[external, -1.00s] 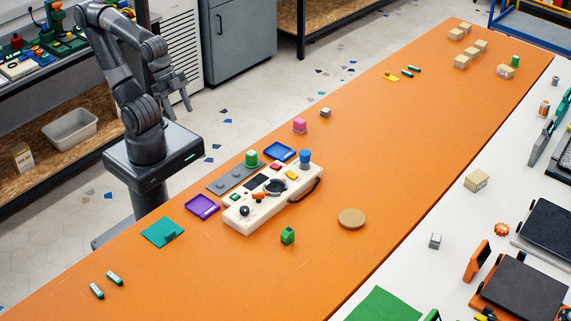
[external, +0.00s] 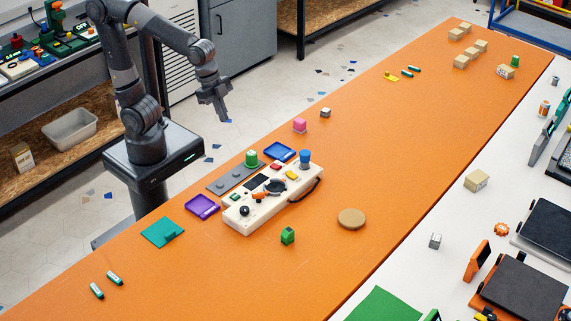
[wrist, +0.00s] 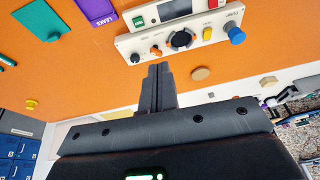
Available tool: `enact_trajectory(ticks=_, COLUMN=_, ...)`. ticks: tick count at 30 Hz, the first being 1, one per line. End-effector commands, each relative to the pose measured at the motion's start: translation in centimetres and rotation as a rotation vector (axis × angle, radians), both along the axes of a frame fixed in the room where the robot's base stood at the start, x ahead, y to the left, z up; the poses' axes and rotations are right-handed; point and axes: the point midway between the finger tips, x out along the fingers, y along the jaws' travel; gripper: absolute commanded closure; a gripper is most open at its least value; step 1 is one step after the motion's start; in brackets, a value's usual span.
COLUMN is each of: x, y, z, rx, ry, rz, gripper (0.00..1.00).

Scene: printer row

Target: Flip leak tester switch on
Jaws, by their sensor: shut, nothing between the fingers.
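The leak tester appears to be the off-white control box (external: 275,209) on the orange table; its panel (wrist: 197,45) also shows at the top of the wrist view. It carries a small orange lever (wrist: 155,51), a black knob (wrist: 135,58), a large black dial (wrist: 181,40), a green rocker-like part (wrist: 139,21), a yellow button (wrist: 208,33) and a blue knob (wrist: 236,36). I cannot tell which is the switch or its position. My gripper (external: 222,118) is shut and empty, raised behind the table's far edge, apart from the box.
Near the box lie a purple tray (external: 202,207), a blue tray (external: 278,151), a teal plate (external: 162,232) and a grey plate with a green knob (external: 251,159).

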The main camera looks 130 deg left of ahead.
Motion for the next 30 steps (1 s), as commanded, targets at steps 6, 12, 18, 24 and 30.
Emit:
enact_trajectory(ticks=6, x=3.1, y=4.7, z=-2.4, rx=-0.006, ry=0.059, rz=0.006, gripper=1.00)
enact_trajectory(ticks=12, x=5.2, y=9.4, z=-5.0, rx=-0.022, ry=0.104, rz=0.006, gripper=1.00)
enact_trajectory(ticks=18, x=6.4, y=13.4, z=-7.6, rx=-0.037, ry=0.135, rz=0.006, gripper=1.00)
enact_trajectory(ticks=24, x=6.8, y=15.4, z=-9.0, rx=-0.046, ry=0.148, rz=0.003, gripper=1.00)
enact_trajectory(ticks=30, x=6.9, y=15.7, z=-9.3, rx=-0.047, ry=0.150, rz=0.002, gripper=1.00)
